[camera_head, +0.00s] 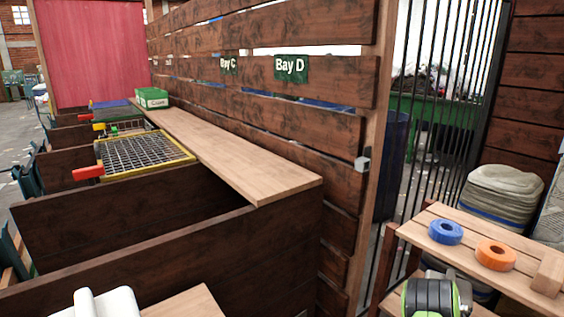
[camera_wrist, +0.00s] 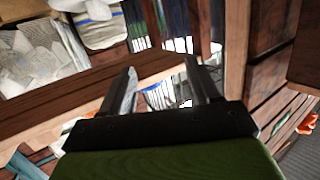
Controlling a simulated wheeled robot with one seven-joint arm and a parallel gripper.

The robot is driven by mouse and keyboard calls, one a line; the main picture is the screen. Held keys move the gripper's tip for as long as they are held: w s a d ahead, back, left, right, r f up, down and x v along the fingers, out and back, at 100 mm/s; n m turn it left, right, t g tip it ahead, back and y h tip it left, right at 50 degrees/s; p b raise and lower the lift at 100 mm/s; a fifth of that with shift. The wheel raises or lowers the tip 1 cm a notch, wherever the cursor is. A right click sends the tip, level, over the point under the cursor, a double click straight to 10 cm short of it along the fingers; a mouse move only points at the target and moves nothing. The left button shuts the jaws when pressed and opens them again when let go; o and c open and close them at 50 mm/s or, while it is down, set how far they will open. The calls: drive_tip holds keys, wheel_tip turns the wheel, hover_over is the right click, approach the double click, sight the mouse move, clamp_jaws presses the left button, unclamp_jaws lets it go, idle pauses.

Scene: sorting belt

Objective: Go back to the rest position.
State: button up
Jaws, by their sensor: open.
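My gripper (camera_wrist: 160,90) shows in the wrist view with its two fingers apart and nothing between them. Behind the fingers there are wooden boards and dark bars. In the head view the fingers do not show clearly. A white rounded part at the bottom left and a black and green part at the bottom right look like pieces of my own body.
A yellow-rimmed mesh rack (camera_head: 145,152) lies over a bay. Blue (camera_head: 446,231) and orange (camera_head: 496,254) rings lie on a slatted bench at right.

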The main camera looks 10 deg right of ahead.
drive_tip(key=w+a+r+n+y, duration=0.2)
drive_tip(key=w+a+r+y, duration=0.15)
drive_tip(key=a+r, duration=0.6)
drive_tip(key=s+a+r+n+g+y, duration=0.2)
drive_tip(key=s+a+r+y, duration=0.1)
drive_tip(key=a+r, duration=0.7)
drive_tip(key=s+a+r+n+g+y, duration=0.1)
drive_tip(key=s+a+r+g+y, duration=0.15)
drive_tip(key=s+a, duration=0.85)
drive_tip(key=s+a+n+g, duration=0.1)
drive_tip(key=s+a, duration=0.2)
drive_tip(key=s, duration=0.6)
drive_tip(key=s+a+n+g, duration=0.1)
drive_tip(key=s+a+g, duration=0.15)
drive_tip(key=s, duration=0.65)
wheel_tip(320, 180, up, 18)
drive_tip(key=p, duration=1.7)
drive_tip(key=shift+s+a+p, duration=0.2)
drive_tip(key=shift+s+p, duration=0.15)
drive_tip(key=shift+p, duration=0.05)
